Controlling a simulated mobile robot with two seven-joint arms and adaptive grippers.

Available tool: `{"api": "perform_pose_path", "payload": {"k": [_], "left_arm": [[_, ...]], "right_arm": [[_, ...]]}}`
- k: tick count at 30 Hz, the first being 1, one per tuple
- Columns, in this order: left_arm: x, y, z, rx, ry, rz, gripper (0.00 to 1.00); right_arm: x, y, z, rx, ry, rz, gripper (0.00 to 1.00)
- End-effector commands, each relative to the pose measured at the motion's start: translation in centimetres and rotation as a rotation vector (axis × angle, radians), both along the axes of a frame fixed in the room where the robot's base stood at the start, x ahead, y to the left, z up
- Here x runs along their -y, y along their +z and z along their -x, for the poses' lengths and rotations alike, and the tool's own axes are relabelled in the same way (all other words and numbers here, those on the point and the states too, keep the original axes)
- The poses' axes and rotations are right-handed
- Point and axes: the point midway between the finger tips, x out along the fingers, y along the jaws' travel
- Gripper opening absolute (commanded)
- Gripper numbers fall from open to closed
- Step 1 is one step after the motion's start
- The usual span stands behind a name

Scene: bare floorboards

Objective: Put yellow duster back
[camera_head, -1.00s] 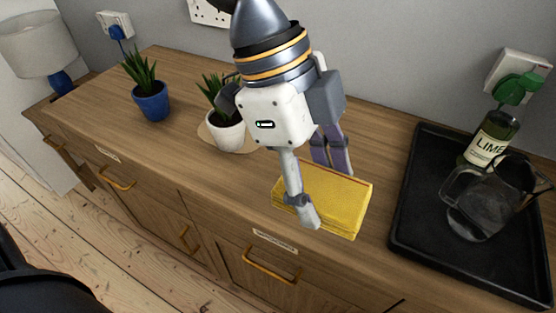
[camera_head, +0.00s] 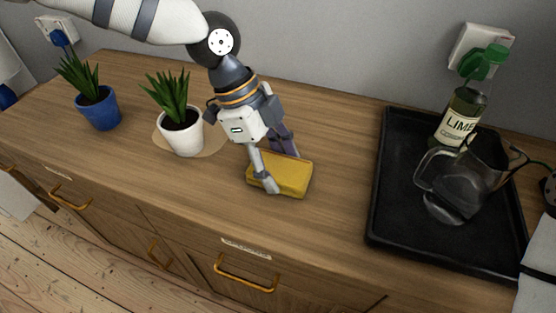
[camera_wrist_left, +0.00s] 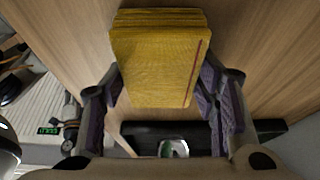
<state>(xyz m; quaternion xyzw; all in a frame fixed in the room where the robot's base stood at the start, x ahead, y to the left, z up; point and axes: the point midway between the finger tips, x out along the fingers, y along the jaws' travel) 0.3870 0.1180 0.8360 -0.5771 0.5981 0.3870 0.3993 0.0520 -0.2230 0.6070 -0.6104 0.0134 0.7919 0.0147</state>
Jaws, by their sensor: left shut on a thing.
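The yellow duster (camera_head: 293,177) is a folded, flat, block-like cloth low over the wooden worktop, between the white plant pot and the black tray. I cannot tell whether it touches the wood. My left gripper (camera_head: 279,170) reaches down from above and is shut on it, one finger at its near side and one behind. In the left wrist view the duster (camera_wrist_left: 157,65) sits between the two purple-padded fingers, with a red line along one edge. My right gripper does not show; only a white part at the right edge is seen.
A succulent in a white pot (camera_head: 182,134) stands on a round mat (camera_head: 213,142) left of my gripper. A blue pot (camera_head: 100,110) stands farther left. Worktop beside the duster is clear.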

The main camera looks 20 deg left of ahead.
Motion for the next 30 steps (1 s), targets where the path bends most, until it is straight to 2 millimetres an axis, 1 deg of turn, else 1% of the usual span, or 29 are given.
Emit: {"api": "perform_pose_path", "payload": {"k": [4, 8, 9, 11, 12, 20, 23, 26, 30], "left_arm": [[0.0, 0.3, 0.0, 0.005, 0.0, 0.0, 0.24], [0.0, 0.0, 0.0, 0.004, 0.001, 0.0, 0.24], [0.0, -0.1, 0.0, 0.004, 0.001, 0.0, 0.56], [0.0, -0.1, 0.0, 0.004, 0.001, 0.0, 0.7], [0.0, -0.1, 0.0, 0.004, 0.001, 0.0, 0.74], [0.0, -0.1, 0.0, 0.004, 0.001, 0.0, 0.74], [-0.1, 0.7, -0.1, 0.007, 0.001, 0.0, 0.74], [-0.9, 2.8, -0.2, 0.012, 0.004, 0.001, 0.74], [-2.4, 6.7, -0.2, 0.014, 0.005, 0.003, 0.74]], "right_arm": [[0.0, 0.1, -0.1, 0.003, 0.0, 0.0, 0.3], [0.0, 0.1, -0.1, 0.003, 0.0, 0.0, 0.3], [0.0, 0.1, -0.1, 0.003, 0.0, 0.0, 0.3], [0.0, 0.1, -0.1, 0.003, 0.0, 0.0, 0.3], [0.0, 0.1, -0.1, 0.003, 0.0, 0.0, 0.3], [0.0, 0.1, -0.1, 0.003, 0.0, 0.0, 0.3], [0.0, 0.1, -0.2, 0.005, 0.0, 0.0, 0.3], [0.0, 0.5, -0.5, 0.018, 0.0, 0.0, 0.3], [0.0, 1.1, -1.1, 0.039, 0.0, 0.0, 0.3]]}}
